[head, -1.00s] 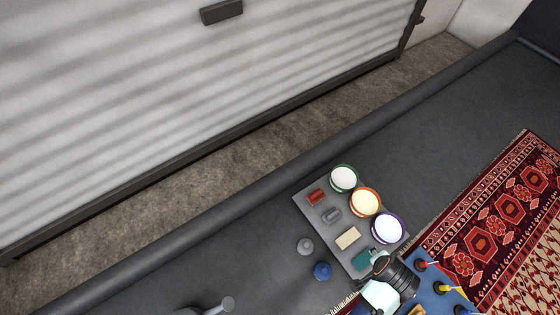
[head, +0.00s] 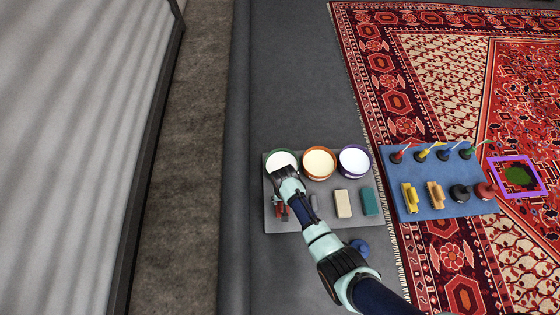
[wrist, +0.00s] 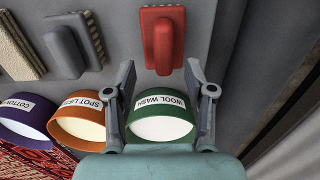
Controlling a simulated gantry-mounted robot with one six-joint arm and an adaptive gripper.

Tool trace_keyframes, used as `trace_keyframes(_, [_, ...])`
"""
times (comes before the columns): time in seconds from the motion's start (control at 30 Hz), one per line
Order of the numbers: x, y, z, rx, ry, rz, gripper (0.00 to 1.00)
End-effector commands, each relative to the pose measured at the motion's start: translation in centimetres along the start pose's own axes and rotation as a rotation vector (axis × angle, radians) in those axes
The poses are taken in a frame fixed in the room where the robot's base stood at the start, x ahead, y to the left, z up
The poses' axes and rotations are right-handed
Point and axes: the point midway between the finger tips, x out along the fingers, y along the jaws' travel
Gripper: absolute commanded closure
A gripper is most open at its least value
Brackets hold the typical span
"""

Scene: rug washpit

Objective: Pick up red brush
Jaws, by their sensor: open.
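The red brush (head: 281,211) is a small block with a raised handle on the grey tray (head: 328,218), partly beside my arm in the head view. In the wrist view the red brush (wrist: 162,40) lies flat, just beyond the fingertips. My gripper (head: 284,173) is over the green-rimmed tub in the head view. In the wrist view my gripper (wrist: 160,70) is open and empty, one finger on each side of the brush's line. Its height above the tray is hard to tell.
The green WOOL WASH tub (wrist: 160,122) sits below and between my fingers. Orange (head: 319,163) and purple (head: 353,161) tubs stand beside it. A grey brush (wrist: 72,45), beige block (head: 343,204) and teal block (head: 370,201) share the tray. A blue mat (head: 433,198) holds several tools.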

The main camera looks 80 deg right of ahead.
Motion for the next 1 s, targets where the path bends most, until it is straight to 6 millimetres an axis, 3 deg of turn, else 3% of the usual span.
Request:
trace_keyframes(0.3, [5.2,-0.3,0.3,0.000,0.000,0.000,0.46])
trace_keyframes(0.53, [5.0,-0.3,0.3,-0.001,0.001,0.000,0.46])
trace_keyframes(0.87, [5.0,-0.3,0.3,-0.001,0.000,0.000,0.99])
trace_keyframes(1.0, [5.0,-0.3,0.3,-0.001,0.001,0.000,1.00])
